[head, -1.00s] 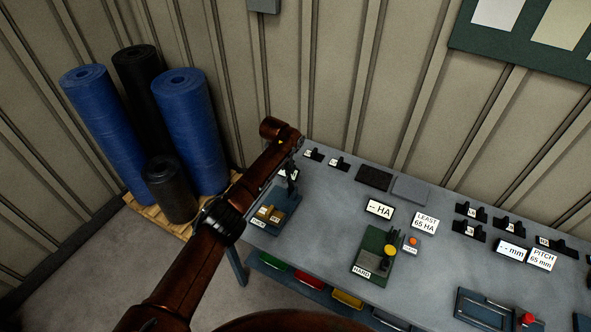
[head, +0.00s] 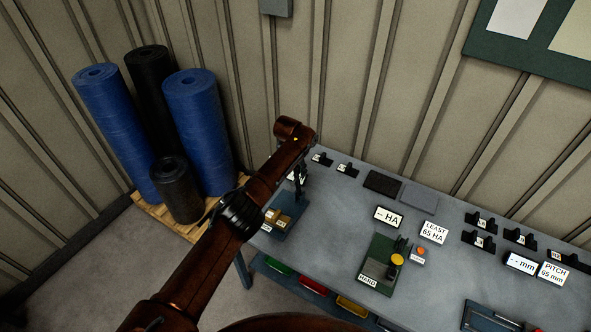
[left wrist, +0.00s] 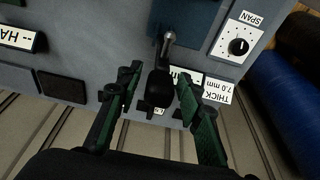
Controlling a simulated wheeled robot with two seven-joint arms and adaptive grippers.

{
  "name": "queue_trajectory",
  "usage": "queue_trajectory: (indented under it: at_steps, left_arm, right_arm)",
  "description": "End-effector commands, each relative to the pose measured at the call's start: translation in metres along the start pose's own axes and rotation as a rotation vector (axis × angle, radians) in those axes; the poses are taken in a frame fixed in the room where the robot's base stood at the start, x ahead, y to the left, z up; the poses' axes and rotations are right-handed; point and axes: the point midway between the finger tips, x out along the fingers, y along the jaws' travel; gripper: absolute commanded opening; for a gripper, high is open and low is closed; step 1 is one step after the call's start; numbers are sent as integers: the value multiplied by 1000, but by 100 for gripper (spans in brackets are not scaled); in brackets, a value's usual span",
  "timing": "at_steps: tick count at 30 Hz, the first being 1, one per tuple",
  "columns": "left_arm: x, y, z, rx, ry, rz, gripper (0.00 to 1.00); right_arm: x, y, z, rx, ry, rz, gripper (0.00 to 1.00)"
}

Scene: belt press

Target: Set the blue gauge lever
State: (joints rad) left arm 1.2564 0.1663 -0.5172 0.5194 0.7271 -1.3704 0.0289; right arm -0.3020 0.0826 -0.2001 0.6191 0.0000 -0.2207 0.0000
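The blue gauge (head: 291,228) stands at the left end of the grey bench, partly hidden behind my left arm. In the left wrist view its blue plate (left wrist: 185,22) is at the top, with a dark lever (left wrist: 167,50) that has a grey metal end. My left gripper (left wrist: 157,82) is open, with one green-padded finger on each side of a black upright part below the lever. I cannot tell whether either finger touches it. In the head view my left gripper (head: 300,176) is small and dark over the gauge's back end. My right gripper is not in view.
A SPAN dial (left wrist: 238,46) and a THICK 7.0 mm label (left wrist: 217,88) sit close to the gripper. A green HAND device (head: 376,275) and a "-- HA" display (head: 388,217) stand further right. Blue rolls (head: 198,125) stand on a pallet at the left.

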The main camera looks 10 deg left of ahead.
Motion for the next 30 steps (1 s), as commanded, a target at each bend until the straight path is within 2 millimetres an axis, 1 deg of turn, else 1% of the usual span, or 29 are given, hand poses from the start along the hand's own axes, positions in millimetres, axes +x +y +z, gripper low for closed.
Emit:
queue_trajectory:
  at_steps: [10,14,20,21,24,30]
  left_arm:
    - [-2,-1,0,-2,3,0,39]
    - [-9,0,-2,-1,5,2,39]
    - [-34,-2,-1,-1,7,0,39]
    - [-45,-1,-2,1,9,0,39]
    - [-68,-2,-2,0,9,-1,39]
    - [-103,-1,-2,0,6,0,39]
  right_arm:
    - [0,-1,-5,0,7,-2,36]
    - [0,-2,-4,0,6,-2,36]
    - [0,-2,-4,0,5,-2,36]
    - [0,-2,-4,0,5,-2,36]
    - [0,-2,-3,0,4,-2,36]
    - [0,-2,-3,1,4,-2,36]
